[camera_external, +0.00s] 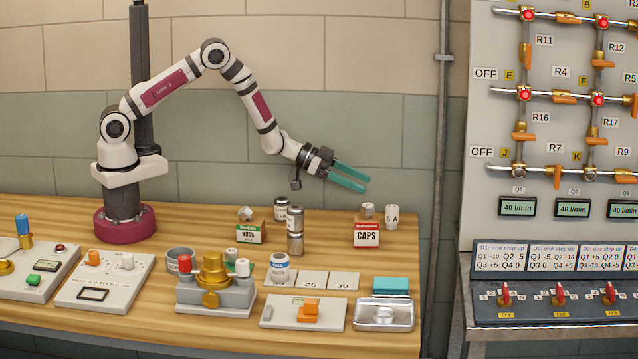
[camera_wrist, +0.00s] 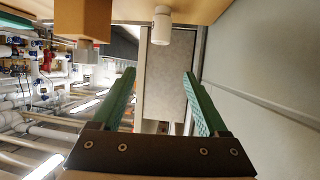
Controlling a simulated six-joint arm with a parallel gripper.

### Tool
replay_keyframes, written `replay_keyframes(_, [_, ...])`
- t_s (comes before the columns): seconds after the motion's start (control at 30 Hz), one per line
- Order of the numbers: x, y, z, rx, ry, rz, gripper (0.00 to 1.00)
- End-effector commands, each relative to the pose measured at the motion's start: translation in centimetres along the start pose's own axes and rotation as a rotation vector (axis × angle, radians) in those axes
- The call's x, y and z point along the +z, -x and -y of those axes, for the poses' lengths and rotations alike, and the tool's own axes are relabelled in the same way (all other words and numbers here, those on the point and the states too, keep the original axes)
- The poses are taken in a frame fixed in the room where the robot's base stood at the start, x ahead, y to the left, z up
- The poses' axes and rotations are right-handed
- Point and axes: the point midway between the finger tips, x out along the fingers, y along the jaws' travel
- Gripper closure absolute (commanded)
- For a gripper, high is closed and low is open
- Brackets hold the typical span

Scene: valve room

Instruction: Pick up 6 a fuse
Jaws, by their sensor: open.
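A small white fuse (camera_external: 392,216) with dark lettering, which looks like "5 A" or "6 A", stands upright on the wooden table near its right back edge. In the wrist view, which appears upside down, a white cylinder (camera_wrist: 161,25), apparently this fuse, sits on the wood at the top middle, in line with the gap between the fingers. My gripper (camera_external: 367,184) has two green fingers, spread and empty. It is above the table, up and to the left of the fuse, not touching it. In the wrist view the gripper (camera_wrist: 160,74) frames clear space.
A red and white CAPS box (camera_external: 367,234) stands just left of the fuse with a pale cap (camera_external: 368,209) on top. A NUTS box (camera_external: 249,234) and grey cylinders (camera_external: 295,222) stand further left. A metal tray (camera_external: 384,315) and a teal block (camera_external: 391,285) are in front.

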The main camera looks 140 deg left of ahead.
Motion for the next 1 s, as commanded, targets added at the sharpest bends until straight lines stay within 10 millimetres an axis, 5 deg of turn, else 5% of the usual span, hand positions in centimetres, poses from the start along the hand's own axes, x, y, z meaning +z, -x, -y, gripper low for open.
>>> replay_keyframes(0.17, [4.4, -1.7, -0.1, 0.0, 0.0, 0.004, 0.23])
replay_keyframes(0.6, [4.3, -8.9, -0.1, 0.0, -0.003, 0.002, 0.23])
replay_keyframes(0.83, [4.2, -9.2, -0.1, -0.001, -0.001, 0.002, 0.23])
replay_keyframes(1.0, [4.2, -9.2, -0.1, -0.001, -0.002, 0.002, 0.52])
